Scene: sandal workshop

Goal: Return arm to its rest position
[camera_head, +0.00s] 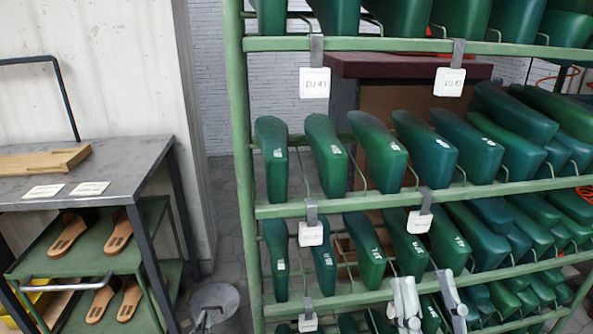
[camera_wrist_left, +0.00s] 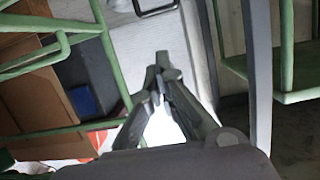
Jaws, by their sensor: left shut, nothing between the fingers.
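My left gripper (camera_wrist_left: 162,62) shows in the left wrist view, with its dark fingers brought together and nothing between them. Green rack bars lie to its left in that view, and a grey post and green frame lie to its right. In the head view, two pale jointed fingers of my right gripper (camera_head: 428,290) stand apart at the bottom, in front of the rack's lower shelves. No object shows between them. The arms behind the grippers are mostly out of view.
A green rack (camera_head: 243,150) with several rows of green shoe lasts fills the right. A grey table (camera_head: 125,160) stands left, with a green cart (camera_head: 155,215) holding sandal soles beneath. A round grey shape (camera_head: 212,296) is low between them; I cannot tell what it is.

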